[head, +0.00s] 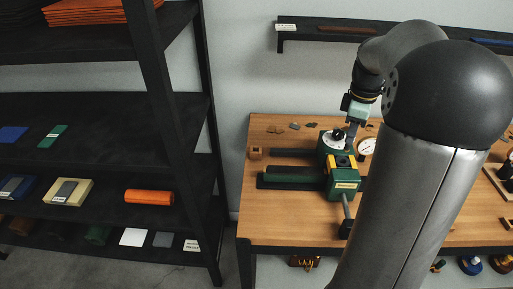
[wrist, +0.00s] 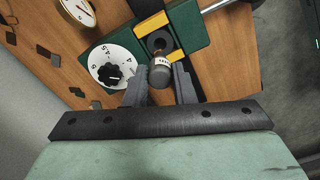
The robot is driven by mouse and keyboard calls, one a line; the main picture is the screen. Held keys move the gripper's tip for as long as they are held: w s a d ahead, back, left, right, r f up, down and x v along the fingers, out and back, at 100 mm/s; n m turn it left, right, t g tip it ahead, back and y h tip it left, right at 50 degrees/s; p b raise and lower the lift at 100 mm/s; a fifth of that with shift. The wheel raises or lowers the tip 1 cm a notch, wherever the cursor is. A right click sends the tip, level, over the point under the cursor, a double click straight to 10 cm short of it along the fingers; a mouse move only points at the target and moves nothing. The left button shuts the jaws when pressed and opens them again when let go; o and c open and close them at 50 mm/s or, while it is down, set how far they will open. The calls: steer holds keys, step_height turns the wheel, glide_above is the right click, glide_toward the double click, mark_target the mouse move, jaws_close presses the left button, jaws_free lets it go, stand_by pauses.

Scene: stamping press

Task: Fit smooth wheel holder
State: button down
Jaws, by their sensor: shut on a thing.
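A small dark cylindrical wheel holder (wrist: 159,77) with a white label shows in the wrist view; the label is too small to read surely. My gripper (wrist: 158,88) is shut on it, with one grey finger on each side. Beyond the holder is the green press (wrist: 198,28), with a dark round opening (wrist: 157,41) between yellow strips. The holder's far end appears close to this opening; I cannot tell whether they touch. A white numbered dial (wrist: 112,66) with a black knob is to the left. In the head view my gripper (head: 351,138) is over the green press (head: 343,184).
The press stands on a wooden table (head: 285,225). A round gauge (head: 367,146) stands right of it, and a small brown block (head: 255,153) lies at the table's left. Several flat dark pieces (wrist: 47,55) lie near the dial. A wall rail (head: 310,30) runs behind; dark shelves (head: 100,180) stand left.

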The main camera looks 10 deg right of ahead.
mark_target(346, 151)
steer(key=shift+f+b, duration=0.95)
steer(key=shift+f, duration=0.65)
steer(key=shift+f, duration=0.25)
stand_by(0.3)
steer(key=shift+f+b, duration=1)
steer(key=shift+f, duration=0.5)
steer(key=shift+f, duration=0.1)
steer(key=c, duration=1.1)
jaws_free()
step_height(346, 151, up, 17)
steer(key=shift+r, duration=0.2)
